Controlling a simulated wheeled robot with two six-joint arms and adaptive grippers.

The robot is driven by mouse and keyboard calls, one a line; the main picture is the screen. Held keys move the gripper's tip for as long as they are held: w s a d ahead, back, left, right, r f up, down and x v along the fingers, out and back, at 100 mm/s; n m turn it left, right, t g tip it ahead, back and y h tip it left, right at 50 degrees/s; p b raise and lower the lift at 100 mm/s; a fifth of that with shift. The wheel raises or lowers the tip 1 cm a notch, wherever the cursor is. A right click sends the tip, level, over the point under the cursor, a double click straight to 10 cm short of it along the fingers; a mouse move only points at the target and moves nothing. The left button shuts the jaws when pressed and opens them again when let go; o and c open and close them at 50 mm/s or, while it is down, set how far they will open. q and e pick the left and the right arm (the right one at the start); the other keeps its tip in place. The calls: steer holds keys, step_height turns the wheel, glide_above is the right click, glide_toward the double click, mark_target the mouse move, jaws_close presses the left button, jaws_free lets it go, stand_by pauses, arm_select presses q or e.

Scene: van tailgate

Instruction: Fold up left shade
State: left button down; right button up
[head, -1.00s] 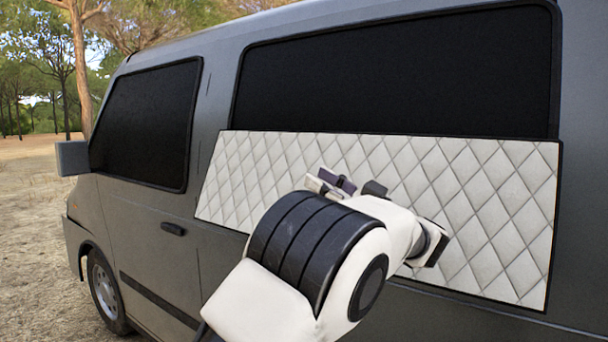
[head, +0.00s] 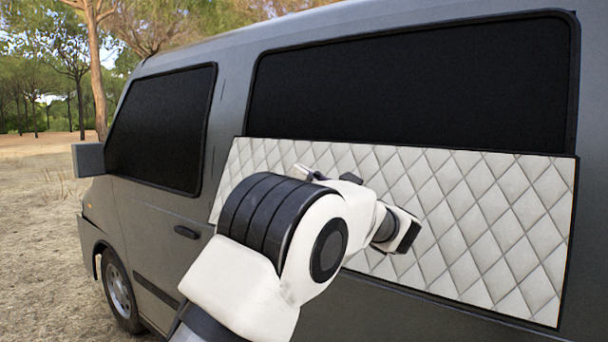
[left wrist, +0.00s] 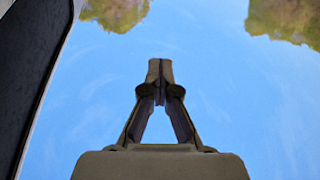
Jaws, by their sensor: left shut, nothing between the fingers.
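The shade (head: 490,225) is a pale quilted panel with a dark border. It hangs down flat below the van's large side window (head: 410,85), along its lower edge. My left gripper (head: 308,172) is in front of the shade's upper left part, mostly hidden behind my own arm. In the left wrist view the left gripper (left wrist: 160,72) points up at the sky, its fingers together with nothing between them. Whether it touches the shade cannot be told. My right gripper is not in view.
The grey van (head: 235,100) fills the middle and right. Its front door window (head: 160,125) and side mirror (head: 88,160) are at the left. Dry open ground (head: 40,240) lies left of the van, with trees behind. A dark panel edge (left wrist: 30,60) shows in the left wrist view.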

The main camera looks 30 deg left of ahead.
arm_select(q)
steer(key=c, duration=1.2)
jaws_free()
steer(key=v, duration=1.2)
